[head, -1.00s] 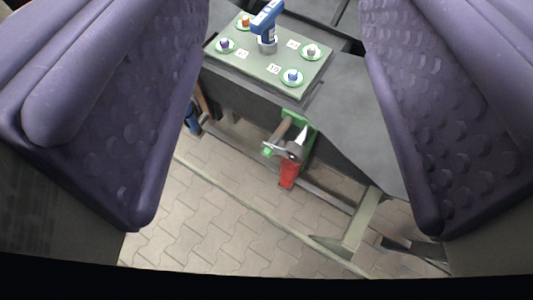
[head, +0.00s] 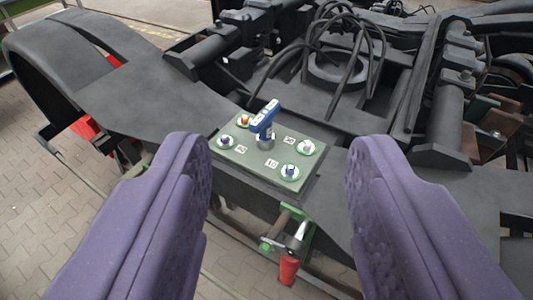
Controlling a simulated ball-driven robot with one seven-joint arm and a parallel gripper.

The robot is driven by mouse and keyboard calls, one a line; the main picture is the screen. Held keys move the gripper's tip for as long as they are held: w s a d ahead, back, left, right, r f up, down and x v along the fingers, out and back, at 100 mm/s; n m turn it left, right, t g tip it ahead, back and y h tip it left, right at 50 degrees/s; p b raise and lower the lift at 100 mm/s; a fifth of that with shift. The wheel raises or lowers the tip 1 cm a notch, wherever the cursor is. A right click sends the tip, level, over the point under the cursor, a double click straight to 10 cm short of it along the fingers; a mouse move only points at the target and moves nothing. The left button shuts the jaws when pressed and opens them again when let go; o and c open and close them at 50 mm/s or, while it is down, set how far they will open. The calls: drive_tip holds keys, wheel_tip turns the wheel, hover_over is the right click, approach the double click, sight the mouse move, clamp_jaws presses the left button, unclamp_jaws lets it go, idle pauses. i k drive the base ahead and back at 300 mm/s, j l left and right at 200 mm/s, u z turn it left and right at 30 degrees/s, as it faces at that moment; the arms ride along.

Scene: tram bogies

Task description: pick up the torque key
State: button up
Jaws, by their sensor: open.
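The torque key (head: 264,122) is a blue and white T-shaped tool. It stands upright at the middle of a grey-green board (head: 262,165) on the dark bogie frame, its lower end in a round grey holder. Several round sockets with small coloured pegs and white number labels surround it on the board. My gripper (head: 278,205) has two purple padded fingers, wide apart, one on each side of the picture. It is open and empty. The key stands beyond the fingertips, between their lines, a little left of the middle, and nothing touches it.
A green bracket with a grey tool and a red handle (head: 288,270) hangs at the frame's near side. Black cables (head: 345,40) and dark bogie beams (head: 440,115) rise behind the board. Paved floor (head: 40,190) is open at left.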

sight(262, 125)
drive_tip(key=i+j+u, duration=0.1)
drive_tip(key=i+j, duration=0.35)
drive_tip(key=i+j+u, duration=0.15)
drive_tip(key=i+j, duration=0.2)
drive_tip(key=i, duration=0.25)
drive_tip(key=i+j+u, duration=0.1)
drive_tip(key=i+j, duration=0.25)
drive_tip(key=i, duration=0.2)
